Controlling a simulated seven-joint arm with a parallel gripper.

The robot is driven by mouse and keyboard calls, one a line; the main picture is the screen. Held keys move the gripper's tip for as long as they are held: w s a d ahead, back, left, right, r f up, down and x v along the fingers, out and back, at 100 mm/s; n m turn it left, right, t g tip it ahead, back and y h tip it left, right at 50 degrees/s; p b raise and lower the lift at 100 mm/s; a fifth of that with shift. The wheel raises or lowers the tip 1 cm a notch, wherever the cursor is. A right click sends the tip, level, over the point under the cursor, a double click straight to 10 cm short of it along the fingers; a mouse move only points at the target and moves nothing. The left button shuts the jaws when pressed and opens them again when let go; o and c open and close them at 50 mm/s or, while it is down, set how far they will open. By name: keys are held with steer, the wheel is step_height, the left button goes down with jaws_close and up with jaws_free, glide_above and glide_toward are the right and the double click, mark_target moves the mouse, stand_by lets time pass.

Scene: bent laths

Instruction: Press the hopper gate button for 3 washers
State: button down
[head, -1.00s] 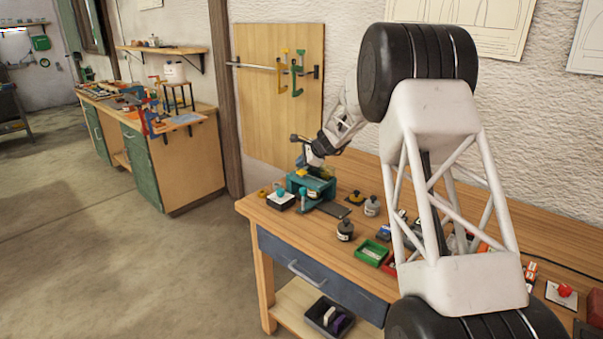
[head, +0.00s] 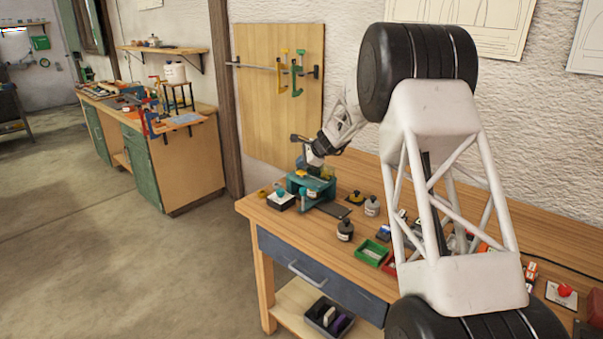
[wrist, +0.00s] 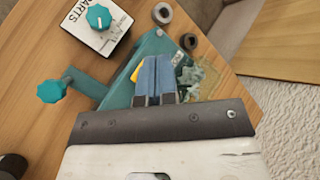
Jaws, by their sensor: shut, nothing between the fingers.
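The teal hopper unit (head: 297,185) stands at the left end of the wooden bench, and its top shows in the wrist view (wrist: 120,95). My gripper (head: 303,166) is right over it. In the wrist view my gripper's blue fingers (wrist: 155,62) are together with nothing between them. A yellow part (wrist: 136,72) shows beside the fingers and is mostly hidden by them; I cannot tell if it is the gate button or if they touch. Several pale, glassy pieces (wrist: 190,78) lie right of the fingers. A teal knob (wrist: 52,91) sticks out at the left.
A white-topped box marked PARTS (wrist: 85,33) with a teal knob stands beside the unit. Two dark rings (wrist: 162,13) lie near the bench edge.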

mark_target(301, 172)
steer(key=shift+f, duration=1.15)
stand_by(1.7)
steer(key=shift+r, duration=1.15)
steer(key=shift+r, duration=0.1)
steer(key=shift+r, duration=2.45)
